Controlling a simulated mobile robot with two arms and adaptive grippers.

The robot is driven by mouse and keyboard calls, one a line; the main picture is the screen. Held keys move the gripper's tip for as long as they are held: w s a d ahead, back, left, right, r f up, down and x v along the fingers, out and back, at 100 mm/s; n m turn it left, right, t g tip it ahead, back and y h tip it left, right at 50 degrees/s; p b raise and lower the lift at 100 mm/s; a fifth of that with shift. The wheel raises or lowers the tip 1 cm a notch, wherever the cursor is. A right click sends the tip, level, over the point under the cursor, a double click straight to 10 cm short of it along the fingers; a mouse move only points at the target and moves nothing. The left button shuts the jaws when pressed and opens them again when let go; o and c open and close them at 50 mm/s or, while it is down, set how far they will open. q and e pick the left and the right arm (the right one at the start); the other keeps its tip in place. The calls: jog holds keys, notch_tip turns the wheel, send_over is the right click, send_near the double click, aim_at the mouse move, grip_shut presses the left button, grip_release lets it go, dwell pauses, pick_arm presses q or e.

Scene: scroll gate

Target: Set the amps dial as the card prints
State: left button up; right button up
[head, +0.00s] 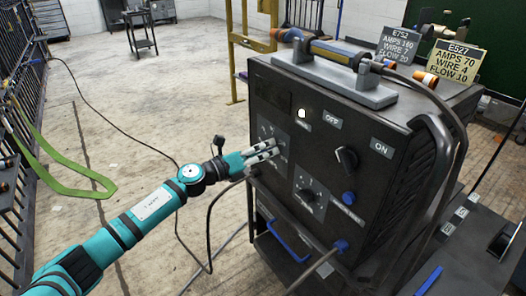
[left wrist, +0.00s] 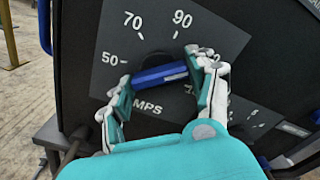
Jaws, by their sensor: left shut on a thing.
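The amps dial's blue bar knob (left wrist: 160,75) sits on a dark plate with 50, 70 and 90 printed around it. It lies nearly level, its right end slightly higher; I cannot tell which number it marks. My left gripper (left wrist: 165,88) is shut on this knob, one finger at each end. In the head view my left gripper (head: 265,151) covers the dial on the welder's front (head: 320,160). A grey card (head: 398,45) reads E752, AMPS 160, WIRE 7, FLOW 20. A yellow card (head: 452,62) reads E527, AMPS 70, WIRE 4, FLOW 10. My right gripper is out of view.
Below right of the amps dial is another dial (head: 307,195). A black OFF/ON switch (head: 346,158) and a blue connector (head: 348,198) are further right. A torch (head: 335,52) lies on top. Cables trail over the floor at left, beside a green strap (head: 75,185).

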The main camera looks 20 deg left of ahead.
pick_arm(q)
jog(key=shift+f, duration=0.15)
jog(key=o, duration=1.2)
jog(key=shift+s+a, duration=0.1)
jog(key=v, duration=1.2)
